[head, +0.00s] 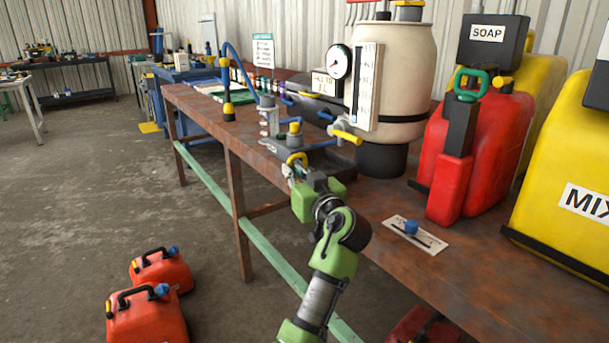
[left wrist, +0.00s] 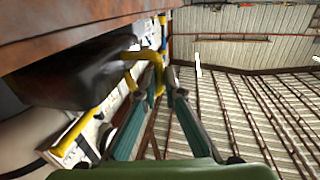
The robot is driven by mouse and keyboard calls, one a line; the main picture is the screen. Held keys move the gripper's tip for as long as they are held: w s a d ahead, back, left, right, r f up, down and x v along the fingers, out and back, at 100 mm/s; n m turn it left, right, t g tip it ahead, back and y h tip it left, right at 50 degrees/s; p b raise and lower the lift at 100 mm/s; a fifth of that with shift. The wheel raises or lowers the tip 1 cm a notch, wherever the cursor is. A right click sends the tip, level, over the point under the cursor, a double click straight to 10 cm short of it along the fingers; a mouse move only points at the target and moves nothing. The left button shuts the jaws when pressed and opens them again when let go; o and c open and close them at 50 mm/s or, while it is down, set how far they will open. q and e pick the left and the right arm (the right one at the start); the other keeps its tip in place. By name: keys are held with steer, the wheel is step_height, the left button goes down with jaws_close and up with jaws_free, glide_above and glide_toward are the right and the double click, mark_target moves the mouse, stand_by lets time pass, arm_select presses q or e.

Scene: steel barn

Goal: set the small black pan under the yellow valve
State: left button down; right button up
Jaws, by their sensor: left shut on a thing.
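The small black pan (head: 342,161) is at the front edge of the rusty workbench, partly hidden behind my left gripper. The pan also shows in the left wrist view (left wrist: 75,76), dark, with a yellow loop handle (left wrist: 131,55). My left gripper (head: 293,172) is shut on this handle; its fingers show in the left wrist view (left wrist: 163,82). The yellow valve (head: 347,137) sticks out from the beige tank (head: 388,75), just above the pan in the head view. I cannot tell whether the pan touches the bench. My right gripper is not in view.
The rusty bench (head: 440,270) has a red can (head: 455,165), a yellow MIX container (head: 570,170) and a white plate with a blue knob (head: 416,234) right of the tank. Red cans (head: 160,270) stand on the floor.

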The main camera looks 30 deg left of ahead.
mark_target(305, 167)
arm_select(q)
steer(key=w, duration=0.1)
steer(key=w+d, duration=0.1)
steer(key=w, duration=0.1)
steer(key=shift+w+d+r, duration=0.1)
steer(key=shift+w+d, duration=0.05)
steer(key=shift+d, duration=0.05)
steer(key=shift+a+f, duration=0.1)
steer(key=shift+f, duration=0.7)
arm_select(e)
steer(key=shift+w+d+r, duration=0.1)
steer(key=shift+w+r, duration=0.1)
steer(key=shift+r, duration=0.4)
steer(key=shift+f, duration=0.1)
arm_select(q)
steer(key=c, duration=2.1)
jaws_free()
steer(key=shift+f, duration=0.1)
steer(key=shift+c, duration=0.2)
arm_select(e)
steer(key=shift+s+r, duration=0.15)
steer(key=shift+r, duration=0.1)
